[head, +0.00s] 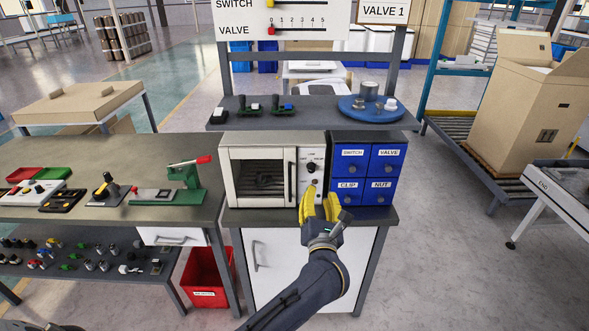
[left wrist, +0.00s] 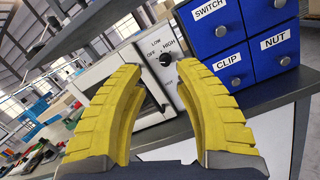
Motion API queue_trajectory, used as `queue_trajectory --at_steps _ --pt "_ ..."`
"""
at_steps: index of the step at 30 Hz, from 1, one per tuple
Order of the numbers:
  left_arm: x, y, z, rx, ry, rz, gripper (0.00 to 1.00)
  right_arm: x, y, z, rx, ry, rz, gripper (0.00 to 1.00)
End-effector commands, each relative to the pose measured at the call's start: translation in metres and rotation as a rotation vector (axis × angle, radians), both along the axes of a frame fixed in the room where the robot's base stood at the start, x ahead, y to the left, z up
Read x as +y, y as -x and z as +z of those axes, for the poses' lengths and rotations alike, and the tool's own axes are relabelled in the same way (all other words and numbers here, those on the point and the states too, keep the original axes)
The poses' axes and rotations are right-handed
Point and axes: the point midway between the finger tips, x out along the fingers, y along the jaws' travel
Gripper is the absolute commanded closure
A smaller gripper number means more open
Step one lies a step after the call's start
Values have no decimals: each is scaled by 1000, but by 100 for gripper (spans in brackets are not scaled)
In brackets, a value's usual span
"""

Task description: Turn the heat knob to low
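The heat knob is a round black dial (head: 311,167) on the light front panel of a small white oven (head: 235,150). In the left wrist view the knob (left wrist: 166,60) shows beyond the fingers, with LOW printed above it and HIGH at its upper right. I cannot tell its pointer's exact setting. My left gripper (head: 320,197), with two yellow ridged fingers, is in front of and below the panel. In the left wrist view its fingers (left wrist: 160,68) are apart with nothing between them, and not touching the knob. My right gripper is not in view.
Blue labelled drawers (head: 367,165) stand directly right of the oven. A shelf above holds a blue round tray (head: 350,113) and small switches. A workbench (head: 120,150) with several devices is at the left. A red bin (head: 208,278) stands below. The space before the knob looks clear.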

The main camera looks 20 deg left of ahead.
Motion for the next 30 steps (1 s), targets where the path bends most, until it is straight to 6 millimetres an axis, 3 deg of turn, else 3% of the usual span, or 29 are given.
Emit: queue_trajectory --at_steps 6,11,30 --pt "6 2 -25 77 171 14 68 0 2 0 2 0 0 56" --pt "11 -5 -28 80 192 23 68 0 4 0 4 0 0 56" --pt "51 -106 -27 78 187 24 68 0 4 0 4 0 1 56"
